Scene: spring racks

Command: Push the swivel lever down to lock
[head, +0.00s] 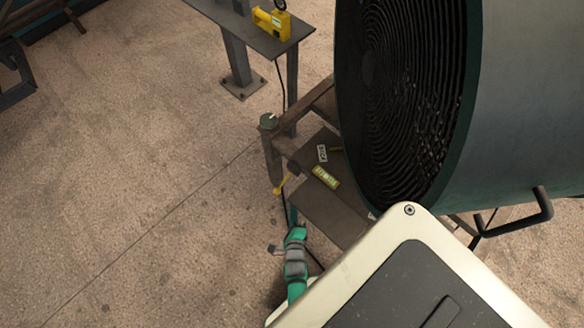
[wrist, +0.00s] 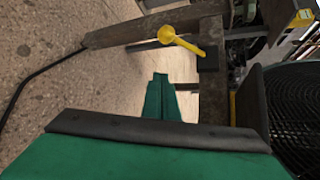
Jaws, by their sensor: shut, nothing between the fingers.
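The swivel lever is a small yellow handle (head: 281,186) on the side of the brown rack frame, low at the rack's near corner in the head view. In the wrist view the yellow lever (wrist: 184,42) has a round knob at its left end and slopes down to the right to a dark block on the frame. My gripper (head: 293,214) is just below the lever in the head view. In the wrist view its green fingers (wrist: 160,80) are together and empty, pointing up toward the lever with a visible gap.
A large drum with a dark coil (head: 400,100) fills the upper right. The rack (head: 335,210) holds a green label and a small white tag. A table (head: 240,25) carries a yellow device (head: 272,22). A dark cable hangs nearby. Open floor lies at left.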

